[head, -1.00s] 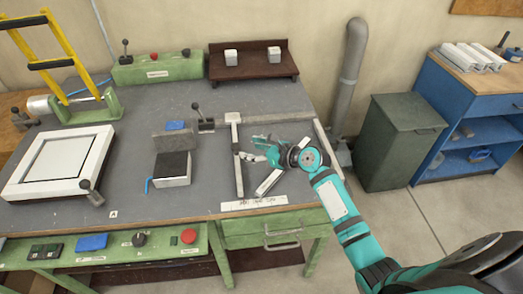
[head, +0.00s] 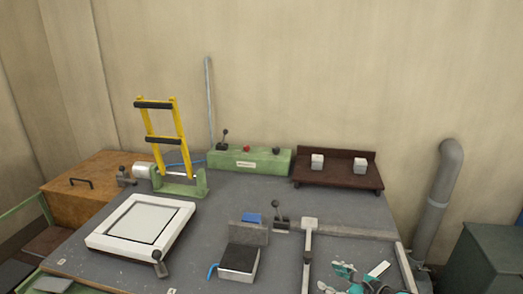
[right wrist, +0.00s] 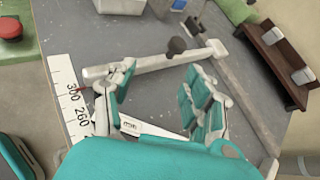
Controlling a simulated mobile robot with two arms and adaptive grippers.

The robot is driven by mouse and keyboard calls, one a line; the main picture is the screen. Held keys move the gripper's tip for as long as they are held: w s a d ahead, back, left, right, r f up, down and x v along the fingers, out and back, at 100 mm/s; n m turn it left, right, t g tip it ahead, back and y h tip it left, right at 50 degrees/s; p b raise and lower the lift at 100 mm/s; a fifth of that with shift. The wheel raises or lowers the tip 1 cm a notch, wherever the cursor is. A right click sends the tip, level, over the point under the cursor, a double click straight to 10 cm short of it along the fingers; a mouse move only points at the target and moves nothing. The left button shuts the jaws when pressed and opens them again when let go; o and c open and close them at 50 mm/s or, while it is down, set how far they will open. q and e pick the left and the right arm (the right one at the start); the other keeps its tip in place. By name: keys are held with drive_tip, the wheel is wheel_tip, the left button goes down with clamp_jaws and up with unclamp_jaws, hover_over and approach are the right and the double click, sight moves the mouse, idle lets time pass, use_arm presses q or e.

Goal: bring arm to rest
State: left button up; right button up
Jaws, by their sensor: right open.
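My right gripper (head: 338,278) is low in the head view, over the right part of the grey bench, inside the pale clamp frame (head: 308,250). In the right wrist view its two teal fingers (right wrist: 160,95) stand wide apart with no part held between them. The frame's round-ended bar (right wrist: 150,65) lies just beyond the fingertips there. The rest of the right arm is cut off by the lower edge of the head view. My left gripper is not in view.
A ruler strip (right wrist: 68,100) runs beside the gripper. A dark block (head: 239,258) and a small lever (head: 278,212) stand left of the frame. A brown shelf (head: 337,181) is behind. A grey pipe (head: 436,205) and dark cabinet (head: 490,262) are at right.

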drive_tip(key=s+a+f+n+g+h, duration=0.1)
drive_tip(key=s+a+f+n+g, duration=0.2)
drive_tip(key=s+n, duration=0.6)
drive_tip(key=s+a+f+n+g+h, duration=0.2)
drive_tip(key=s+f+n, duration=0.2)
drive_tip(key=s+n, duration=0.4)
drive_tip(key=s+d+r+n+g+h, duration=0.2)
drive_tip(key=s+n+h, duration=0.1)
drive_tip(key=s+n, duration=1.05)
wheel_tip(320, 180, down, 27)
drive_tip(key=s+g, duration=0.2)
drive_tip(key=s+d+f+g+b, duration=0.1)
drive_tip(key=s+d+f, duration=0.2)
drive_tip(key=s+f, duration=1.3)
drive_tip(key=shift+s+f, duration=0.3)
drive_tip(key=shift+f, duration=0.45)
